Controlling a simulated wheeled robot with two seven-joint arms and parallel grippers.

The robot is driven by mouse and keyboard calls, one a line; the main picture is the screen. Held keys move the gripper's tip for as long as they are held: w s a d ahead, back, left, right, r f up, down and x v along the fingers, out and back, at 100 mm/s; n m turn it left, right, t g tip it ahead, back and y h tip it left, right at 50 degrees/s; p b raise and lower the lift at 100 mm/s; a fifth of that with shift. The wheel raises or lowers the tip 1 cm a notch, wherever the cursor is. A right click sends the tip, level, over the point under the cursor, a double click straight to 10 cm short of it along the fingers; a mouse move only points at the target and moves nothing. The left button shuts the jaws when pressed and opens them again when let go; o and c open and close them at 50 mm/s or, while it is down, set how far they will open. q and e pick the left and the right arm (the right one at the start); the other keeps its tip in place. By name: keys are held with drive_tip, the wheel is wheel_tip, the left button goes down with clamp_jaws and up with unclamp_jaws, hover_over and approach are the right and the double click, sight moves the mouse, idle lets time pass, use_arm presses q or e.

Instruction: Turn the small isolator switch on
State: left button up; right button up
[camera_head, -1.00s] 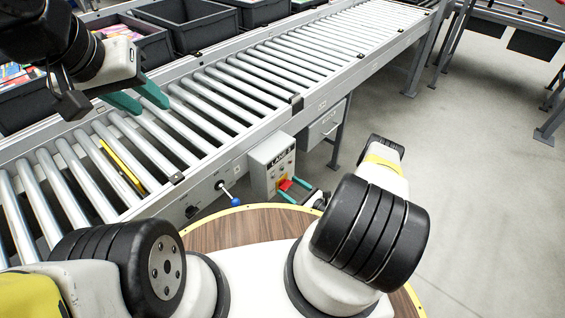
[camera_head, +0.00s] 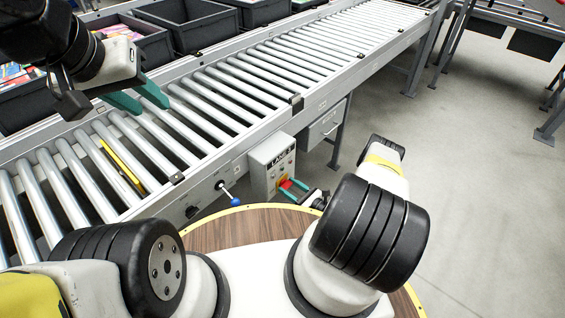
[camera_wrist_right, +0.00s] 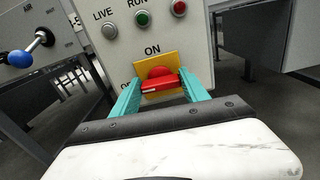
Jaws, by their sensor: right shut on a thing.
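The small isolator switch is a red handle (camera_wrist_right: 160,82) on a yellow plate (camera_wrist_right: 151,69), on the front of a grey control box (camera_head: 262,167). In the right wrist view, "ON" is printed above the plate and a partly hidden "OFF" to its left. The handle lies roughly crosswise, with a pale mark near its left end. My right gripper (camera_wrist_right: 160,92) has its teal fingers on both sides of the handle and is shut on it. My left gripper (camera_head: 138,100) is open and empty above the conveyor rollers, far from the switch.
A lever with a blue knob (camera_head: 235,200) sticks out left of the box. The roller conveyor (camera_head: 230,90) runs behind it, with dark bins (camera_head: 190,22) beyond. Floor at right is clear.

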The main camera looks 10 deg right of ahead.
drive_tip(key=m, duration=0.4)
drive_tip(key=shift+d+m, duration=0.15)
drive_tip(key=shift+m, duration=0.15)
drive_tip(key=m, duration=0.4)
drive_tip(key=shift+w, duration=0.1)
drive_tip(key=m, duration=0.5)
drive_tip(key=shift+d+f, duration=0.1)
drive_tip(key=shift+f, duration=0.05)
drive_tip(key=shift+f+m, duration=0.1)
drive_tip(key=shift+m, duration=1.7)
drive_tip(key=o, duration=1.4)
